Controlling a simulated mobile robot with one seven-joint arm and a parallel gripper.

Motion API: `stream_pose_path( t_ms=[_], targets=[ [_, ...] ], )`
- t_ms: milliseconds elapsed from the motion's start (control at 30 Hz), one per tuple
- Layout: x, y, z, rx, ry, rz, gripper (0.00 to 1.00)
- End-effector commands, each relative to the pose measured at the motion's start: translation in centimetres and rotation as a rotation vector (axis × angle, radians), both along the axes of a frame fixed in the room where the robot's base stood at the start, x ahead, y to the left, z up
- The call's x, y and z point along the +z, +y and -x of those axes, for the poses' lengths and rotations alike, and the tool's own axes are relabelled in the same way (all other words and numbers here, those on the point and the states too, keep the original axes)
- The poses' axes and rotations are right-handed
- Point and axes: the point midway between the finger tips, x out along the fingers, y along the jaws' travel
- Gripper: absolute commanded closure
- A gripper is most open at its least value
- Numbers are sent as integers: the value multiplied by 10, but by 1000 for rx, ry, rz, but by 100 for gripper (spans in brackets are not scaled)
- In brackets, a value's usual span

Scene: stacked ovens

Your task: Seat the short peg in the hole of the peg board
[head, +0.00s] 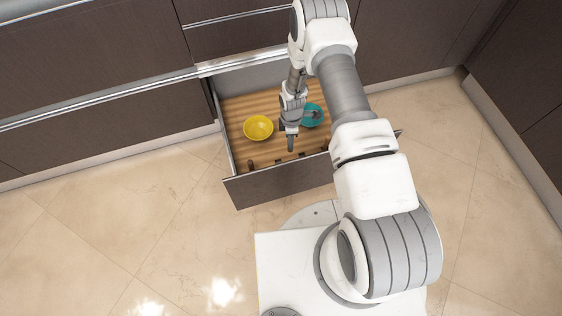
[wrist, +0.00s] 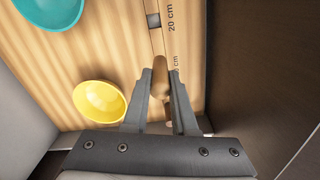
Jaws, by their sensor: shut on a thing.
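A brown peg (wrist: 160,82) is between my gripper's (wrist: 165,72) two fingers in the wrist view, and the jaws are shut on it. Its lower end is hard to make out. A pale wooden strip (wrist: 149,6) with a dark square (wrist: 153,20) lies ahead of the fingertips; it looks like part of the peg board. Printed "20 cm" and another, partly hidden "cm" label run beside it. In the head view my gripper (head: 290,145) points down into the open drawer near its front wall. I cannot tell whether the peg touches the board.
The open drawer (head: 285,187) holds a yellow bowl (head: 258,127) and a teal bowl (head: 315,121). Both bowls also show in the wrist view, the yellow one (wrist: 100,98) left of the fingers. A small brown upright thing (head: 251,165) stands in the drawer's front left corner.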

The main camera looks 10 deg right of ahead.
Motion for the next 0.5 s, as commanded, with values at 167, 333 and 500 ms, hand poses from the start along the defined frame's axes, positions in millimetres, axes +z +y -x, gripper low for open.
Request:
stream_pose_path(
  t_ms=[167, 333, 500],
  targets=[
    [1, 28, 5, 2, -5, -2, 100],
    [2, 42, 8, 0, -11, -4, 100],
    [-14, 45, 8, -2, -12, -4, 100]
  ],
)
